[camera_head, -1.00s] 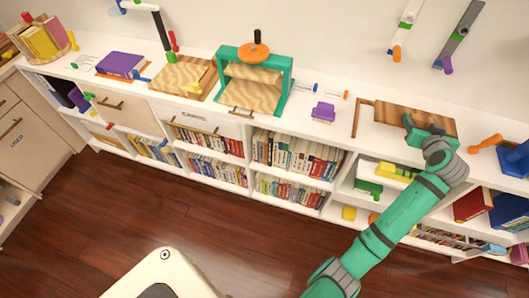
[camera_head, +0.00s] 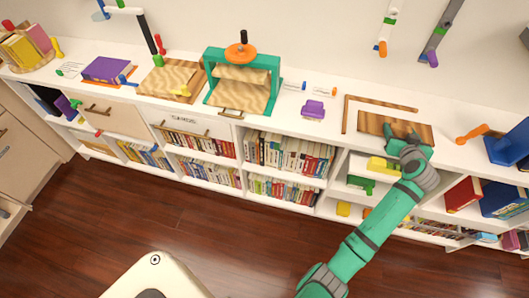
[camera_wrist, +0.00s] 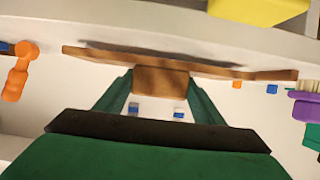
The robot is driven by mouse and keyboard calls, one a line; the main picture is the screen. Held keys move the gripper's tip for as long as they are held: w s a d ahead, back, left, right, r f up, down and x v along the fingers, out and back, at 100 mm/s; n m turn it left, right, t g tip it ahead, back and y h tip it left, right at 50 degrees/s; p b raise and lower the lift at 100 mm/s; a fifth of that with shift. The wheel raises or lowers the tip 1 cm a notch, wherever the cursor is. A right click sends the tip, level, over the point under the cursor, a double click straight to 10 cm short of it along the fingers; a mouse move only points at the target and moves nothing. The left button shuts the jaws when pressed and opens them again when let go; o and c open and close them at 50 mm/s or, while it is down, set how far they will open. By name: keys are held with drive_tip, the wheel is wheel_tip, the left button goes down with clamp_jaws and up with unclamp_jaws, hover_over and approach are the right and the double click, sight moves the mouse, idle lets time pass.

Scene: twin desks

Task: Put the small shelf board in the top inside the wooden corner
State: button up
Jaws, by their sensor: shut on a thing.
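The small shelf board (camera_head: 375,124) is a brown wood-grain rectangle over the white desk top, at the right of the head view. The wooden corner (camera_head: 381,103) is a thin L-shaped strip with one leg along the back and one on the left. A white gap shows between the board and the corner's back leg. My gripper (camera_head: 398,140) is shut on the board's front part. In the wrist view the board (camera_wrist: 160,82) sits between the fingers, its long edge running across above them with a shadow behind. I cannot pick out the corner there.
An orange tool (camera_head: 472,134) and a blue object (camera_head: 510,145) stand to the right. A purple brush (camera_head: 313,109) lies to the left, then a green press (camera_head: 243,82). Yellow and green items (camera_head: 383,165) are on the shelf below. Wall-mounted tools hang above.

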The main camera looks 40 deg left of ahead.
drive_tip(key=shift+a, duration=0.15)
idle(0.3)
drive_tip(key=shift+f, duration=0.55)
drive_tip(key=o, duration=1.7)
drive_tip(key=shift+v, duration=7)
